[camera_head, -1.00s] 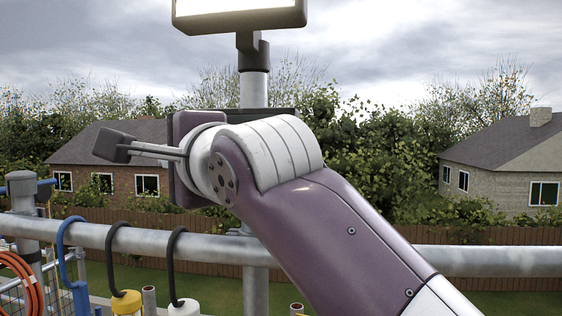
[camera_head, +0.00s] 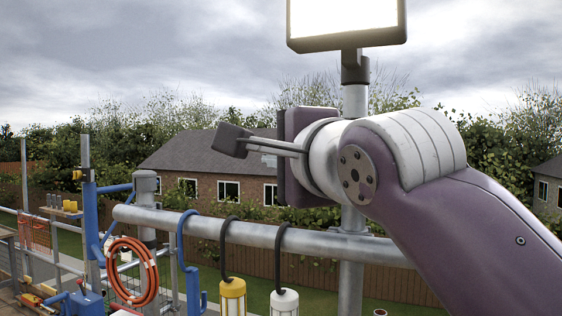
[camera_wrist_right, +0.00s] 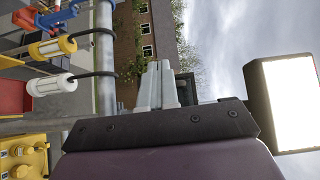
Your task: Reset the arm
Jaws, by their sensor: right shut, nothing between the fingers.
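My right arm reaches in from the right in the head view, purple and white. My left arm and gripper are not in view.
A lit floodlight (camera_head: 345,18) stands on a pole behind my right wrist. A yellow lamp (camera_head: 232,297) and a white lamp (camera_head: 284,301) hang on black hooks from the rail. An orange hose coil (camera_head: 133,272) hangs at left.

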